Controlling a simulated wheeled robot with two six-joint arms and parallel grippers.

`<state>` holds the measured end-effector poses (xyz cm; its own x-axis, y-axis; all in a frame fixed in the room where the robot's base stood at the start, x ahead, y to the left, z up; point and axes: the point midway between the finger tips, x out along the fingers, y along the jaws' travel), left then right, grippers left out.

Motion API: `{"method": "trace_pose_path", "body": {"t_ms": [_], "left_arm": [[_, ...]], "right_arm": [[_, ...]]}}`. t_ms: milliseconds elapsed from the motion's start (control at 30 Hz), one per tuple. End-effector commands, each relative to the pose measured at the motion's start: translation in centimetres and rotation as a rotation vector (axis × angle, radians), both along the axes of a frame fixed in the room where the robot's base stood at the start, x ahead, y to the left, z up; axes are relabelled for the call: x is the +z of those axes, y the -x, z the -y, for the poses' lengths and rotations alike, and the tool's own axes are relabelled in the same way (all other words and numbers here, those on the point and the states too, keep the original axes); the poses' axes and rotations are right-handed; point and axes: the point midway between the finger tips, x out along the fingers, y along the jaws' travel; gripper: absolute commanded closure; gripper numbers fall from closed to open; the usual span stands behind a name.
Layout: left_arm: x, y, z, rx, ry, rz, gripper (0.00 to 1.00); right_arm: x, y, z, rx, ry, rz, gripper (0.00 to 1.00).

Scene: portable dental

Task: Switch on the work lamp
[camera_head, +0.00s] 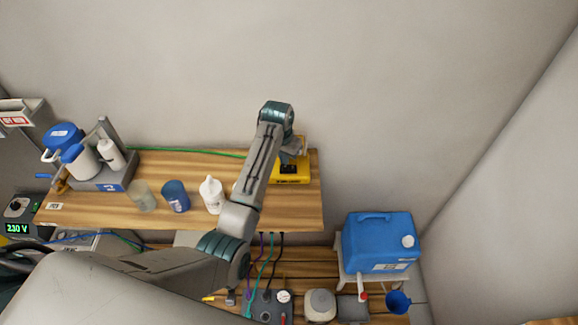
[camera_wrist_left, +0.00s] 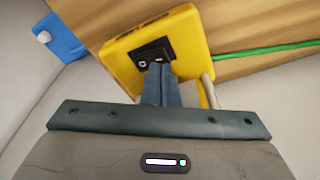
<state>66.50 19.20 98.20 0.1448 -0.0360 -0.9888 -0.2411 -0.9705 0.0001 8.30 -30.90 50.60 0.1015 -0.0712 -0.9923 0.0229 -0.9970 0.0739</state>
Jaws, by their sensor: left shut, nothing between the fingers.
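The work lamp (camera_head: 293,180) is a yellow unit on the right end of the wooden shelf, partly hidden by my left arm. In the left wrist view, the yellow lamp body (camera_wrist_left: 186,32) fills the upper middle, with a black switch panel (camera_wrist_left: 152,50) on its face. My left gripper (camera_wrist_left: 158,72) is shut and empty, its fingertips at the lower edge of the panel; I cannot tell whether they touch it. In the head view, the left gripper (camera_head: 290,157) is just above the lamp. My right gripper is not in view.
A white bottle (camera_head: 211,195), a blue cup (camera_head: 175,196) and a pale cup (camera_head: 144,196) stand on the wooden shelf (camera_head: 292,212). A green cable (camera_head: 190,151) runs along the wall. A blue water container (camera_head: 378,243) stands lower right.

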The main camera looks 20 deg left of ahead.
Motion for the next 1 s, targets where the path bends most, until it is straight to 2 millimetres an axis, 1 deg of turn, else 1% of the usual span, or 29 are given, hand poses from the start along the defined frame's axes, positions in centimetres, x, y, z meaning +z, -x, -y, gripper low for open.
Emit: {"method": "trace_pose_path", "body": {"t_ms": [433,1000], "left_arm": [[-0.10,0.01,0.01,0.000,0.000,0.000,1.00],[-0.97,0.00,0.00,0.000,0.000,0.000,1.00]], "right_arm": [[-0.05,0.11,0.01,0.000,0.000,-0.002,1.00],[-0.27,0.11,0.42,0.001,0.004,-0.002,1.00]]}}
